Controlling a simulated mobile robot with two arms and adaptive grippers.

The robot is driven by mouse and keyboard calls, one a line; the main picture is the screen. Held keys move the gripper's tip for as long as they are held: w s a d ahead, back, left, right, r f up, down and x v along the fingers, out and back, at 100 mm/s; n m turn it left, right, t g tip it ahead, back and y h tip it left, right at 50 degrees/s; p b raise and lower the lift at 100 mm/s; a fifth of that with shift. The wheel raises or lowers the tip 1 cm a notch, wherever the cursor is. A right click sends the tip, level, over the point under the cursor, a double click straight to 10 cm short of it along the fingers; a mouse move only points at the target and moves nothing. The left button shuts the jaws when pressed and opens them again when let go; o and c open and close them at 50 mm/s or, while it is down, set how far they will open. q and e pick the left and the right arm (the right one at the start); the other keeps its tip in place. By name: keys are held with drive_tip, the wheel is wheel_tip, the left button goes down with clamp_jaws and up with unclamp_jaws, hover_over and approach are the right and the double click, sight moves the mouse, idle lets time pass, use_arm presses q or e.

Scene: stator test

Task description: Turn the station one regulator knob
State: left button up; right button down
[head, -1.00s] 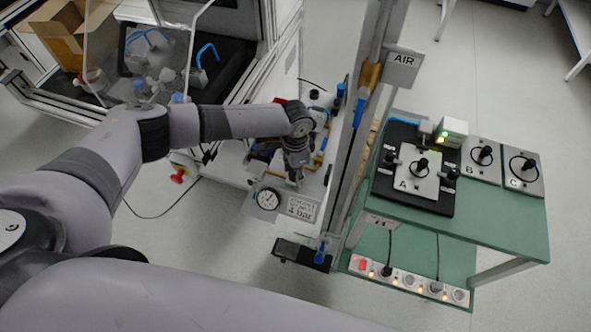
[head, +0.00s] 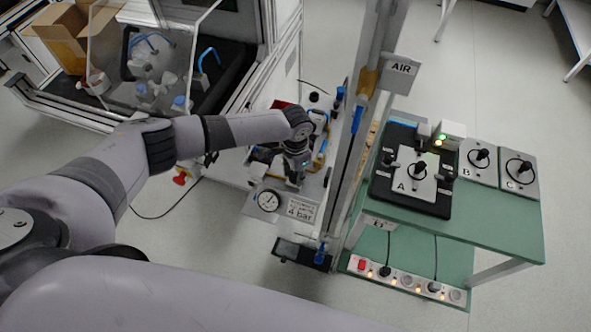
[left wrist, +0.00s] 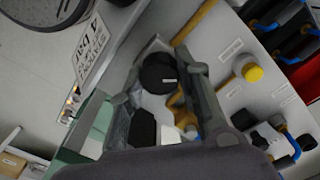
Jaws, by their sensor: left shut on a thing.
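The station one regulator knob (left wrist: 157,73) is a round black cap with a small pale label, seen in the left wrist view between the two grey fingers of my left gripper (left wrist: 170,62). The gripper is shut on it. In the head view my left gripper (head: 295,178) points down at the station panel, and the hand hides the knob there. The round pressure gauge (head: 268,200) and the plate reading 4 bar (head: 301,210) lie just in front of it. The plate also shows in the left wrist view (left wrist: 90,48). My right gripper is not in view.
A power strip (head: 405,280) sits below. Yellow and blue fittings (left wrist: 252,73) are close beside the fingers.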

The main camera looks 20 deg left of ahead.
sight(295, 174)
use_arm(q)
drive_tip(key=n+p, duration=0.3)
drive_tip(key=n, duration=0.1)
drive_tip(key=shift+r, duration=0.15)
drive_tip(key=shift+n+p, duration=1.15)
drive_tip(key=shift+n, duration=0.55)
drive_tip(key=shift+w, duration=0.1)
drive_tip(key=o, duration=1.1)
drive_tip(key=shift+o, duration=0.2)
wheel_tip(295, 174, up, 12)
